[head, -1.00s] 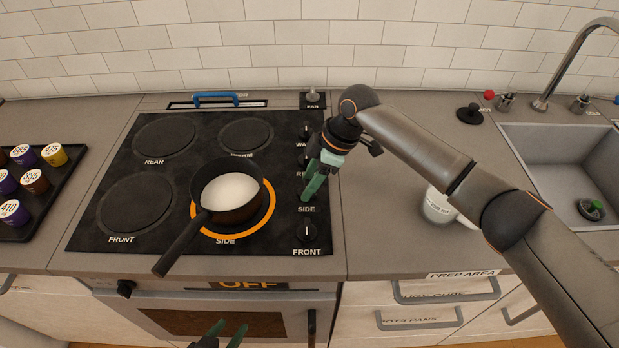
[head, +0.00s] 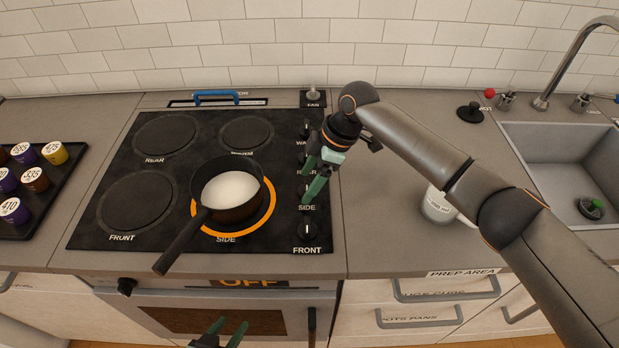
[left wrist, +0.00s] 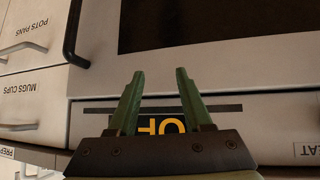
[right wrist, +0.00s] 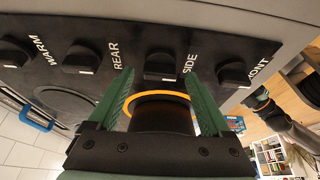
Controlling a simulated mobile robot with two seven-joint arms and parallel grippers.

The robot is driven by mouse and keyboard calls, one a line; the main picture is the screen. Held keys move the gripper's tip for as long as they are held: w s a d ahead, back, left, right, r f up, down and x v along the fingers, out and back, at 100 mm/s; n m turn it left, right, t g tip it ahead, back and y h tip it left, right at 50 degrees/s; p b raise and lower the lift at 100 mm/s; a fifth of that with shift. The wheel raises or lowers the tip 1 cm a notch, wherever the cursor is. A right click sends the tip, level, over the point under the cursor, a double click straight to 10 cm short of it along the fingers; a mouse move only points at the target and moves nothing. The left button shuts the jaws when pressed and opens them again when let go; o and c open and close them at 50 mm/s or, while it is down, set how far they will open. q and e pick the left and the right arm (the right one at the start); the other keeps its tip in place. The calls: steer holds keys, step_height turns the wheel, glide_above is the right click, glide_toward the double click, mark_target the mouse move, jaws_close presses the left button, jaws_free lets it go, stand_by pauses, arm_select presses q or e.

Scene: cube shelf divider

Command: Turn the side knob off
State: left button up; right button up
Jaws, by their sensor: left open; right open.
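The side knob (right wrist: 160,66) is black with a pale mark, beside its SIDE label on the stove's knob strip. In the head view the side knob (head: 305,191) is partly hidden by a green finger. My right gripper (head: 306,187) is open over it, and in the right wrist view the knob lies between the two fingertips (right wrist: 162,72); contact cannot be told. The side burner (head: 268,210) has a glowing orange ring under a dark pot (head: 240,213) of white contents. My left gripper (head: 230,326) is open and empty before the oven front, also in the left wrist view (left wrist: 160,75).
The rear knob (right wrist: 82,58) and front knob (right wrist: 234,72) flank the side knob closely. The pot's handle (head: 182,242) points toward the front left. A white mug (head: 437,207) stands on the right counter, partly behind my right arm. A tray of pods (head: 60,185) lies left.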

steer(key=v, duration=1.2)
steer(key=shift+r+b, duration=0.3)
steer(key=shift+b, duration=0.15)
steer(key=shift+f, duration=0.1)
